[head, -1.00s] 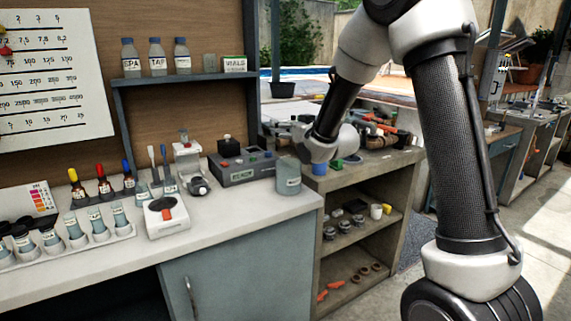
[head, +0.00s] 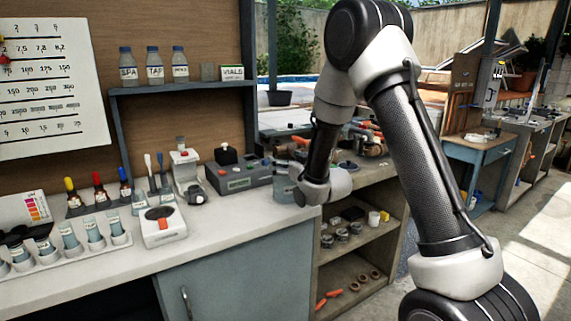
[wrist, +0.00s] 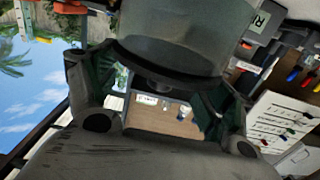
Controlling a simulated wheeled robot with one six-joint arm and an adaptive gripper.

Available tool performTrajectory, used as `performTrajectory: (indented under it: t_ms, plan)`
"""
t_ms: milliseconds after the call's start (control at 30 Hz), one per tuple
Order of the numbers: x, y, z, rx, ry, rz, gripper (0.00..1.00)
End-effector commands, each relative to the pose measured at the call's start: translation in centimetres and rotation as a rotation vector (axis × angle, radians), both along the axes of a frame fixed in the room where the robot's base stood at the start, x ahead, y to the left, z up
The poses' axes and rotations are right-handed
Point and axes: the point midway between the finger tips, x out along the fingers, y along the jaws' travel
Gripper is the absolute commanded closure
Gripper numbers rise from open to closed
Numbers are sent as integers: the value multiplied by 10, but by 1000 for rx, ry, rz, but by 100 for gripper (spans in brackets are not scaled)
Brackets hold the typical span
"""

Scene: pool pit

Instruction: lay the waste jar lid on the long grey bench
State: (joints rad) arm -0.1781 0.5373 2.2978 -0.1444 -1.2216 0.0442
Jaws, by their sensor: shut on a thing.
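The waste jar (head: 282,184), a grey cylinder, stands at the right end of the long grey bench (head: 235,222) in the head view, partly behind my wrist. The wrist view shows the jar (wrist: 172,25) close up and upside down. Its dark round lid (wrist: 150,62), with a small knob, lies at the jar's mouth. My gripper (wrist: 158,92) has one finger on each side of the lid's knob and is shut on it. I cannot tell whether the lid is apart from the jar. In the head view my fingertips are hidden.
Beside the jar are a grey meter (head: 240,172) and a white stirrer (head: 163,225). A vial rack (head: 75,250) is at the left front. A shelf unit (head: 345,262) holding small parts adjoins on the right. The bench's front middle is clear.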

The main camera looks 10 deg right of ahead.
Motion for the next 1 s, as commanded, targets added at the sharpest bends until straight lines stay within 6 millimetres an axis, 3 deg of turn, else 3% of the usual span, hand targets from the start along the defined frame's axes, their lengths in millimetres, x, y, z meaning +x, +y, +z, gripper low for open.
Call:
performTrajectory:
  t_ms: [167, 200, 300, 733, 1000]
  plan:
    - [-1, 0, -5, -2, 8, 0, 42]
    - [-1, 0, -5, -2, 9, 0, 15]
    - [-1, 0, -5, -2, 9, 0, 0]
    - [-1, 0, -9, -2, 7, 0, 0]
    - [-46, -16, -4, -2, 6, 0, 0]
